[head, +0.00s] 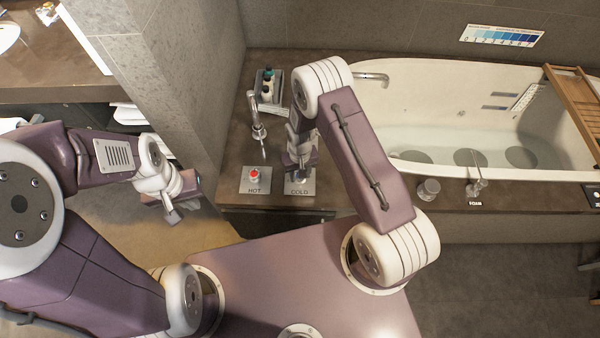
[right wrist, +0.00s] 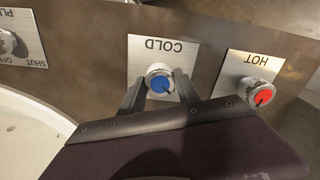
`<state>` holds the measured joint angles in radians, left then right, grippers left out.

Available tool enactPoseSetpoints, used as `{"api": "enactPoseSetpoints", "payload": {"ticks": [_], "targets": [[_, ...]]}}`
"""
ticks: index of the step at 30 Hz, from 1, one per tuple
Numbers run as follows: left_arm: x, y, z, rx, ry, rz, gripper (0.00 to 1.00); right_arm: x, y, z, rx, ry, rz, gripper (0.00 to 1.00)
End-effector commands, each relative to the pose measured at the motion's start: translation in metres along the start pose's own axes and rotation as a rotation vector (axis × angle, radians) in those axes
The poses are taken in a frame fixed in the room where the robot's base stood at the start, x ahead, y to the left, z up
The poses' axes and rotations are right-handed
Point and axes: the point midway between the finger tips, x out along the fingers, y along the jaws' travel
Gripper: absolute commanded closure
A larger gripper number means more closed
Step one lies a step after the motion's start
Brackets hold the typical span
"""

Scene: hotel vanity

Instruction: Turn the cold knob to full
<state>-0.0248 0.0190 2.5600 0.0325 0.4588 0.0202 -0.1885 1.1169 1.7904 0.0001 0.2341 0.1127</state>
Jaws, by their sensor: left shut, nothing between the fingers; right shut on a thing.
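The cold knob has a blue cap (right wrist: 161,85) with a dark pointer line and sits on a metal plate lettered COLD (right wrist: 164,47) in the right wrist view. My right gripper (right wrist: 160,92) is shut on this knob, one finger on each side of it. In the head view my right gripper (head: 300,170) reaches down onto the COLD plate (head: 301,188) and hides the knob. My left gripper (head: 173,214) is shut and empty, left of the counter and away from the knobs.
The red-capped hot knob (head: 254,175) stands on the HOT plate just left of the cold one. A faucet (head: 257,128) and a tray of bottles (head: 268,86) are behind. The bathtub (head: 450,115) lies to the right, with a knob (head: 428,190) on its ledge.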

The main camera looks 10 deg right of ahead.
Motion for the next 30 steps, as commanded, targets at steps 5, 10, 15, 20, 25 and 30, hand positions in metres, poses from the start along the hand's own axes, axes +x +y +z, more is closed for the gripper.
{"api": "enactPoseSetpoints", "payload": {"ticks": [5,10,15,20,25,30], "targets": [[-0.0035,0.0001,-0.0004,0.000,0.000,0.000,1.00,-0.0006,0.0001,0.0009,-0.165,-0.003,0.000,1.00],[-0.0053,0.0001,-0.0005,0.000,0.000,0.000,1.00,-0.0004,0.0002,0.0010,-0.314,-0.003,0.000,1.00],[-0.0067,0.0001,-0.0007,0.000,0.000,0.000,1.00,-0.0003,0.0002,0.0009,-0.441,-0.003,0.000,1.00],[-0.0076,0.0001,-0.0008,0.000,0.000,0.000,1.00,-0.0003,0.0003,0.0007,-0.532,-0.002,0.000,1.00],[-0.0082,0.0002,-0.0009,0.000,0.000,0.000,1.00,-0.0002,0.0003,0.0006,-0.597,-0.002,0.000,1.00],[-0.0085,0.0002,-0.0009,0.000,0.000,0.000,1.00,-0.0002,0.0003,0.0005,-0.631,-0.002,0.000,1.00]]}}
